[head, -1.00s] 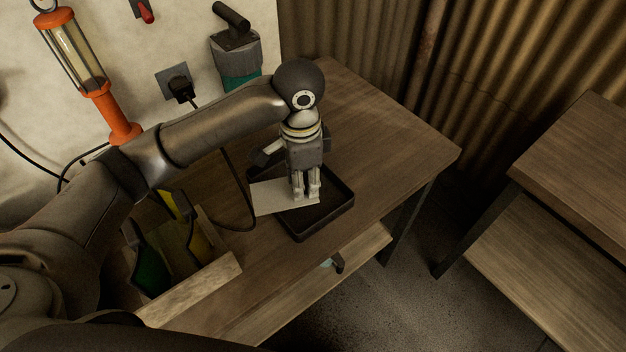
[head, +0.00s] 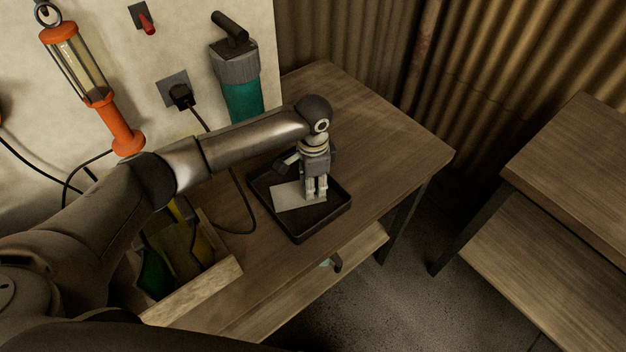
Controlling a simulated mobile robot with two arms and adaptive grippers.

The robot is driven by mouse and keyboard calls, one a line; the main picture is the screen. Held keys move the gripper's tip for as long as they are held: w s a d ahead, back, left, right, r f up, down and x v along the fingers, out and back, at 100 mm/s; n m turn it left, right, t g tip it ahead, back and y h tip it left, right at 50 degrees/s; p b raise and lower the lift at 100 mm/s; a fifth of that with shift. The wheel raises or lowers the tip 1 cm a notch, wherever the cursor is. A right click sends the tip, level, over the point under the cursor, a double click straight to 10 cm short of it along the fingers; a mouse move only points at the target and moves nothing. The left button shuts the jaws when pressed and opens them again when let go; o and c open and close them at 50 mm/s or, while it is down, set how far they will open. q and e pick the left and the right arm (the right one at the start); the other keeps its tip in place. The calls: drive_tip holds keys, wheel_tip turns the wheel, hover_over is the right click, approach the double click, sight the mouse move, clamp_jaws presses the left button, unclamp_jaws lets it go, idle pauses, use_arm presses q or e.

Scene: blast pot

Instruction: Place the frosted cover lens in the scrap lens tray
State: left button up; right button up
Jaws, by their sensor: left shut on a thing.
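The frosted cover lens (head: 290,197) is a pale, flat rectangular sheet. My left gripper (head: 316,198) points down and is shut on the lens at its right side. The scrap lens tray (head: 312,228) is a black, shallow tray on the wooden bench. The lens is over the inside of the tray, within its rim as seen from here. I cannot tell whether the lens touches the tray floor. The fingers hide the lens's right end. My right gripper is not in view.
A wooden box (head: 197,291) with green and yellow items stands at the bench's front left. An orange lamp (head: 122,134) and a teal canister (head: 242,98) are at the wall. A black cable (head: 251,213) lies left of the tray. The bench's right side (head: 385,150) is clear.

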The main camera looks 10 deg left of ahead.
use_arm(q)
drive_tip(key=o, duration=1.1)
drive_tip(key=shift+f, duration=0.15)
wheel_tip(320, 180, up, 12)
drive_tip(key=shift+r+b, duration=0.2)
drive_tip(key=shift+b, duration=0.6)
drive_tip(key=shift+s+d+f, duration=0.1)
drive_tip(key=shift+f, duration=0.05)
